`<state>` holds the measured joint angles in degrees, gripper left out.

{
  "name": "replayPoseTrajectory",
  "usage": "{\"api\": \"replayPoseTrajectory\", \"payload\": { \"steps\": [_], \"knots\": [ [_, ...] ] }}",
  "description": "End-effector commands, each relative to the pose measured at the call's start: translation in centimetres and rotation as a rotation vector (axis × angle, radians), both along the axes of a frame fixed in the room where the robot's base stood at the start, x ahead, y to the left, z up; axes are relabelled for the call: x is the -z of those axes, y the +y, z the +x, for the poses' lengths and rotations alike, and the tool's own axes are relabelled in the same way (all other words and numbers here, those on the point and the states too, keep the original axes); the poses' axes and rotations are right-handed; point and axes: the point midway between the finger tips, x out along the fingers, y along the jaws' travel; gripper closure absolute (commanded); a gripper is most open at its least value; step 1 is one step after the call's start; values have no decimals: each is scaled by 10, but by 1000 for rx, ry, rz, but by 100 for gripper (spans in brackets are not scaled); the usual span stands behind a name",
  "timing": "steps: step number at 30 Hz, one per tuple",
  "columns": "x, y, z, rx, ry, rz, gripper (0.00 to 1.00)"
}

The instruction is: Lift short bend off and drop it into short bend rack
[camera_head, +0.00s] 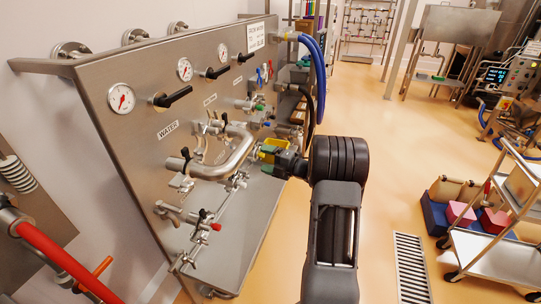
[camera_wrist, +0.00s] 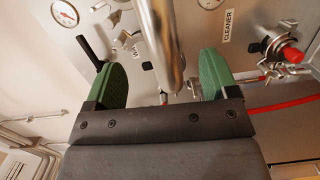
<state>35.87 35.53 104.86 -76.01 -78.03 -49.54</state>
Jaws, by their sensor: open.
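A curved, shiny steel pipe (camera_head: 232,163), which looks like the short bend, is mounted on the front of the steel panel among clamps and valves. In the wrist view, a steel tube (camera_wrist: 160,38) runs down between my two green fingers, with a gap on both sides. My gripper (camera_head: 268,153) is at the right end of the bend in the head view. It is open, and in the wrist view its fingers (camera_wrist: 165,70) stand wide apart. I cannot tell which thing is the short bend rack.
The steel panel (camera_head: 105,75) carries gauges, black-handled valves and a WATER label. Blue hoses (camera_head: 319,75) hang at its far end. A trolley (camera_head: 505,255) and coloured boxes (camera_head: 462,213) stand at right. The floor (camera_head: 400,140) between is clear, with a drain grate (camera_head: 411,268).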

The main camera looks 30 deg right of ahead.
Motion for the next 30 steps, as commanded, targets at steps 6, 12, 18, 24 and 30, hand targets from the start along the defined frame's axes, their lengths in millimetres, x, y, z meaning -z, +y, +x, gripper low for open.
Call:
{"api": "replayPoseTrajectory", "payload": {
  "steps": [6,12,18,24,30],
  "knots": [
    [2,-1,-13,-107,-63,5,20],
    [1,13,0,-122,-71,6,20],
    [-1,32,20,-120,-70,6,20],
    [4,48,38,-120,-72,4,20],
    [2,59,51,-118,-71,5,20]
  ]
}}
